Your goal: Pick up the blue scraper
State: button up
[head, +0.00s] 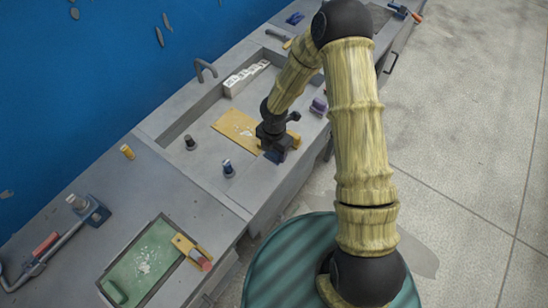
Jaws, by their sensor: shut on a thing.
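My gripper (275,152) points down into the grey recessed panel mould (190,170), at the right edge of a tan board (232,124). It is shut on a small dark blue piece (271,156), which looks like the blue scraper. The jaws hide most of it, and I cannot tell whether it touches the surface. A yellow piece (294,141) shows just right of the jaws.
Two small dark upright pieces (190,143) (228,169) stand left of the gripper. A white block row (246,78) lies behind, and a purple piece (319,105) to the right.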

notch_tip(320, 180, up, 4)
jog(key=shift+f, duration=0.15)
jog(key=shift+c, duration=0.9)
